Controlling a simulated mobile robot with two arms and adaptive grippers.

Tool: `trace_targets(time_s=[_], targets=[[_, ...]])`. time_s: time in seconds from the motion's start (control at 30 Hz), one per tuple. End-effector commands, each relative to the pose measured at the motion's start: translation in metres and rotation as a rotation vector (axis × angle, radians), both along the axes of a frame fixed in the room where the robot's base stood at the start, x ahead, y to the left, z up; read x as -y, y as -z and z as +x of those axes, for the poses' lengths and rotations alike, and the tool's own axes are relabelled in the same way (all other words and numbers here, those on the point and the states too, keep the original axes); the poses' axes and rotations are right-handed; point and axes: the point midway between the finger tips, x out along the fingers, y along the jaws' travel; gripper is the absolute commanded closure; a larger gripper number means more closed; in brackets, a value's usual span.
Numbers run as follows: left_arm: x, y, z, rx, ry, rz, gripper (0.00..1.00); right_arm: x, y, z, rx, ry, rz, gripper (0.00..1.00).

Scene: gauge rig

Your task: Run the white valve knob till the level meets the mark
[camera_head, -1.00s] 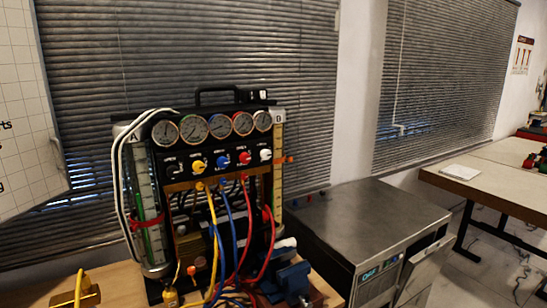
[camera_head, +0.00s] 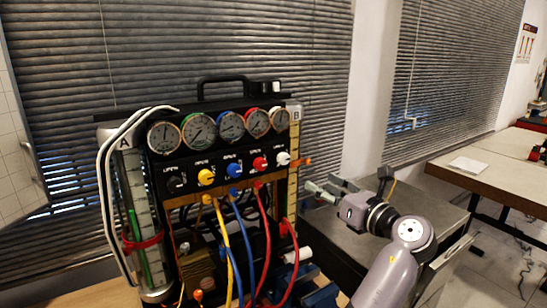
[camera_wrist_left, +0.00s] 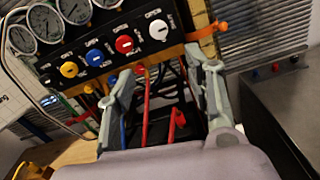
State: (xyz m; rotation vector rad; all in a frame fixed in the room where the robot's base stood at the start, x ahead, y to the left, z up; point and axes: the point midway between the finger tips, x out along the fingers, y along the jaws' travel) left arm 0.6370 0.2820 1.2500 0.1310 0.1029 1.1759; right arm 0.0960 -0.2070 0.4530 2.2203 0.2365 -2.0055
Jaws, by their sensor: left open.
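The white valve knob (camera_head: 283,158) is at the right end of the knob row on the black panel. It also shows in the wrist view (camera_wrist_left: 158,29). My left gripper (camera_head: 326,188) is open and empty, to the right of and below the knob, apart from it. In the wrist view its two fingers (camera_wrist_left: 160,68) are spread, with the knob ahead beyond them. Tube A (camera_head: 138,208) holds a green column and has a red band (camera_head: 142,243). Tube B (camera_head: 293,187) has a yellowish scale and an orange marker (camera_head: 303,161); I cannot tell its level. My right gripper is not in view.
Yellow, blue and red knobs (camera_head: 260,163) sit left of the white one. Several gauges (camera_head: 231,126) are above. Coloured hoses (camera_head: 226,245) hang in front below. A metal cabinet (camera_head: 442,222) stands to the right.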

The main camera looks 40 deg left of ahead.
Motion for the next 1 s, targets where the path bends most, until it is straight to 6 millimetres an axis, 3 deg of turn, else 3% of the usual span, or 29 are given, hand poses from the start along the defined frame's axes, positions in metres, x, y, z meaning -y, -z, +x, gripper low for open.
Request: trace_targets(time_s=[0.13,0.4,0.73,1.0], targets=[[-0.011,-0.003,0.004,-0.002,-0.003,0.001,0.52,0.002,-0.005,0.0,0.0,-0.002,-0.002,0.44],[-0.062,-0.004,0.025,-0.002,-0.004,0.003,0.52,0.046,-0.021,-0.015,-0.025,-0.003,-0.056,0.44],[-0.126,-0.002,0.052,-0.003,-0.003,0.002,0.52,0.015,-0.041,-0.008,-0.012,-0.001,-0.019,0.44],[-0.155,0.001,0.064,-0.001,0.0,0.0,0.52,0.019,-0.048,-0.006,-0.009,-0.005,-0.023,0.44]])
